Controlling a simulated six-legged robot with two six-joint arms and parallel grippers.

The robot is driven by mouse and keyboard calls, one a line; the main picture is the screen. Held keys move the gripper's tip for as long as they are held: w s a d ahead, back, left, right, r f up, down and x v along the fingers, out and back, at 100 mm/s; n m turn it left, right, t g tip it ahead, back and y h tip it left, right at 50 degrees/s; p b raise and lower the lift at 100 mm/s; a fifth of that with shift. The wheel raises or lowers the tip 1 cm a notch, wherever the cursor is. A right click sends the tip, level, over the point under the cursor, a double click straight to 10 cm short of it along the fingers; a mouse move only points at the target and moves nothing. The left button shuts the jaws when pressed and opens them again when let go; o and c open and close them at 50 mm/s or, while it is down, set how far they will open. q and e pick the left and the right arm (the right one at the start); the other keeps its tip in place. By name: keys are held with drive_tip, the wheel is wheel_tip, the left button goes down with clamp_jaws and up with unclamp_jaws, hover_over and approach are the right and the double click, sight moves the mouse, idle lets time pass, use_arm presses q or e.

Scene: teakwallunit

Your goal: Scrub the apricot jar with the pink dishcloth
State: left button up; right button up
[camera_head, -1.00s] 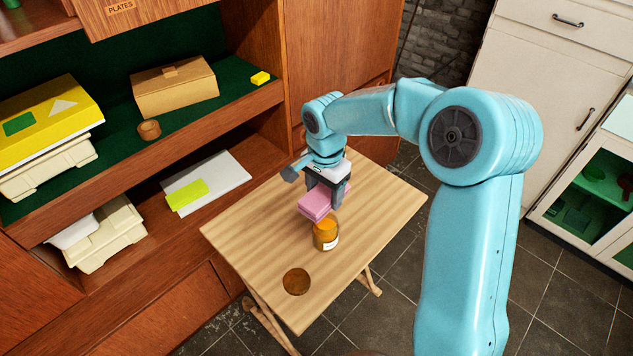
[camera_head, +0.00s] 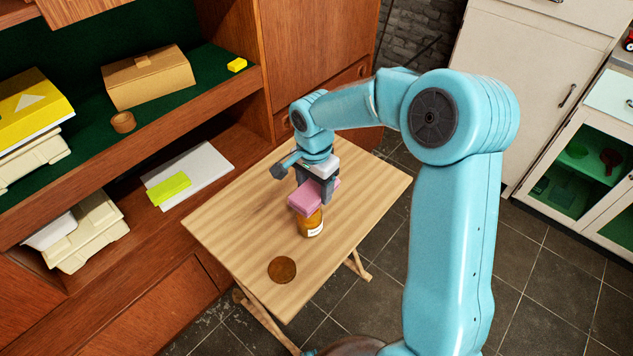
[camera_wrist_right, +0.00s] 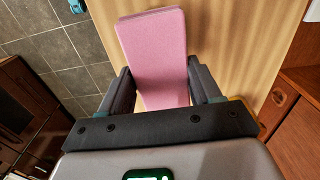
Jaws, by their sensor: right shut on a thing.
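The pink dishcloth (camera_head: 306,199) is a folded pink block held in my right gripper (camera_head: 316,186), which is shut on it. In the right wrist view the cloth (camera_wrist_right: 154,58) sits between the two dark fingers (camera_wrist_right: 160,92). The apricot jar (camera_head: 311,224), orange with a pale label, stands upright on the small wooden table (camera_head: 235,220). The cloth is over the jar's top and hides it in the head view; I cannot tell whether they touch. In the wrist view the jar is mostly hidden. My left gripper is out of view.
A brown round disc (camera_head: 282,270) lies on the table in front of the jar. A teak wall unit (camera_head: 150,240) stands along the left, holding boxes and papers. A white cabinet (camera_head: 520,90) stands at the right. The table's left part is clear.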

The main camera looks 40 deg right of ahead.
sight(302, 199)
drive_tip(key=shift+s+a+f+b, duration=0.1)
drive_tip(key=shift+f+b, duration=0.7)
drive_tip(key=shift+f, duration=0.75)
drive_tip(key=shift+a+r, duration=0.1)
drive_tip(key=shift+r, duration=0.25)
drive_tip(key=shift+a+f, duration=0.25)
drive_tip(key=shift+s+a, duration=0.2)
drive_tip(key=shift+a, duration=1.45)
